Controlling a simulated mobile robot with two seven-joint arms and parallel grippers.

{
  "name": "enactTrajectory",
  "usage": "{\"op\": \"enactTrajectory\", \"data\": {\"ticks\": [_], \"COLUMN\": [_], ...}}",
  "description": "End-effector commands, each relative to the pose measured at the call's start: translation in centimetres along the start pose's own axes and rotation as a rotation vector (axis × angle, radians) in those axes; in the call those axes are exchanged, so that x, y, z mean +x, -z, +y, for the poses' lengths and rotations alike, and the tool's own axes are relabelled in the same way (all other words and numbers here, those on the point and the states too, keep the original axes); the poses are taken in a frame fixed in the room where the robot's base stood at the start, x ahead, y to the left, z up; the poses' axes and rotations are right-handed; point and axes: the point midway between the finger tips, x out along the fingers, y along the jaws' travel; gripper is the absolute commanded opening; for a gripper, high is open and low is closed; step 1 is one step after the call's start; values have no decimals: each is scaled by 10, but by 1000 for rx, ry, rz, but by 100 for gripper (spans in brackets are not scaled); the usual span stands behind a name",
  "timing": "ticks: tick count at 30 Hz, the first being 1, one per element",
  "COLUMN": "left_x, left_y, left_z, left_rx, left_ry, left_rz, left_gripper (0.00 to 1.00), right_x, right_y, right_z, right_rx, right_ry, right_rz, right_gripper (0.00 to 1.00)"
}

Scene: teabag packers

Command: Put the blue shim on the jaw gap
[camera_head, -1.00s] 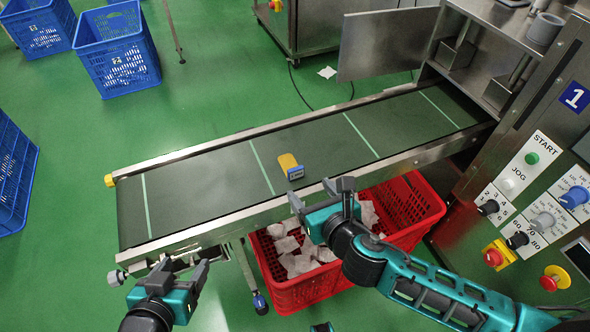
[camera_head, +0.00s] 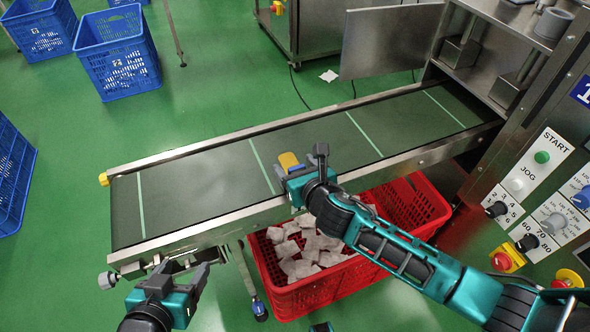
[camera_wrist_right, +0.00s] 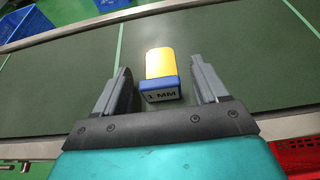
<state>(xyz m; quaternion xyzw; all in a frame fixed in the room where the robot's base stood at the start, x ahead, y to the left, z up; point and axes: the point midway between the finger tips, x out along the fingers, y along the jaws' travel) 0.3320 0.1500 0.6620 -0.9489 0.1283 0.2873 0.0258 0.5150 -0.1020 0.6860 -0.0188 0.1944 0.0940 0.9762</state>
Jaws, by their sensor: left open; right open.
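A small block with a yellow body and a blue end marked "1 MM", which I take as the blue shim (camera_wrist_right: 160,90), lies on the dark conveyor belt. In the head view only its yellow part (camera_head: 289,161) shows clearly; my right gripper hides the rest. My right gripper (camera_head: 303,164) is open over the belt's near edge. In the right wrist view its two fingers stand either side of the block's blue end, with a gap on both sides. My left gripper (camera_head: 182,272) is open and empty by the belt's near left corner. I cannot make out the jaw gap.
The conveyor belt (camera_head: 200,190) has pale cross lines and metal rails. A red crate (camera_head: 330,285) with white teabags stands below its near side. A control panel (camera_head: 545,190) with knobs is at the right. Blue crates (camera_head: 118,55) stand on the green floor at the back left.

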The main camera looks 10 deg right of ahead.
Motion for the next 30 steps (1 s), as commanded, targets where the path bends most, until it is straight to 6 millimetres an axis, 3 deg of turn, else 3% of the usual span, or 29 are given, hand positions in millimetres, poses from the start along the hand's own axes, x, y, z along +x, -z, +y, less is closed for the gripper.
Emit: {"op": "enactTrajectory", "data": {"ticks": [2, 21, 30], "left_x": [-1, -1, -3], "left_y": [-1, -2, 1], "left_z": [0, 2, 3], "left_rx": [0, -11, -14], "left_ry": [0, -1, -1], "left_rz": [-2, -5, -4], "left_gripper": [69, 69, 69], "right_x": [0, -1, -3], "right_y": [0, 0, -6], "right_z": [0, 0, 0], "right_rx": [0, 0, 0], "right_ry": [0, 0, 0], "right_rz": [0, 0, -1], "right_gripper": [72, 12, 12]}}
